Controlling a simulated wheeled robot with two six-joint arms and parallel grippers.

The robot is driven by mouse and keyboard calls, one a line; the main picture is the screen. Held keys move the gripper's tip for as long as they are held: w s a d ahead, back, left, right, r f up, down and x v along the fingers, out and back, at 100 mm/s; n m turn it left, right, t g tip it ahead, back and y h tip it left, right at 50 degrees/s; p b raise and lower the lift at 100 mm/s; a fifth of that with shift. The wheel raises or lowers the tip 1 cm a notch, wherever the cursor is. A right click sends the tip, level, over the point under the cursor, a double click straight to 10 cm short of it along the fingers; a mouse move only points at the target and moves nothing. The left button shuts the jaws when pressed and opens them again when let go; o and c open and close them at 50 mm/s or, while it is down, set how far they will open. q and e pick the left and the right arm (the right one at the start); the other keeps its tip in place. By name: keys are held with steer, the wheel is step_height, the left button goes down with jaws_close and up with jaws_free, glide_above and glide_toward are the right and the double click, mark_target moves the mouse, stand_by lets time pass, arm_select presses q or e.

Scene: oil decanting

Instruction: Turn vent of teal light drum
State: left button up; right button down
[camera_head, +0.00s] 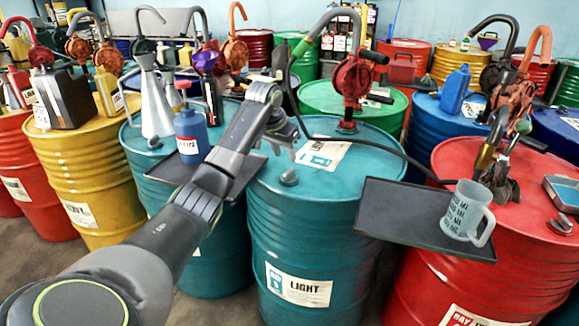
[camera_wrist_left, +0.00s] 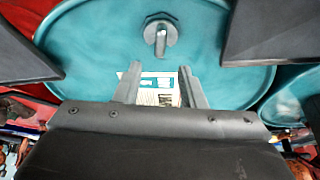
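The teal light drum (camera_head: 298,245) stands in the middle of the head view, with a white LIGHT label on its front. Its vent (camera_head: 289,177) is a small grey fitting on the near part of the lid. In the left wrist view the vent (camera_wrist_left: 161,35) shows as a hex base with an upright handle, ahead of the fingers. My left gripper (camera_head: 290,152) is over the lid, just above and behind the vent in the head view. Its two fingers (camera_wrist_left: 160,84) are apart with nothing between them. My right gripper is not in view.
A dark tray (camera_head: 400,212) with a measuring jug (camera_head: 466,212) is at the right. Another dark tray (camera_head: 172,172) with a blue bottle (camera_head: 190,138) is at the left. Other drums stand close around.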

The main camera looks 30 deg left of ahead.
mark_target(290, 169)
arm_select(q)
steer(key=x, duration=0.7)
steer(key=shift+w+f, duration=0.1)
steer(key=shift+c, duration=0.5)
jaws_close()
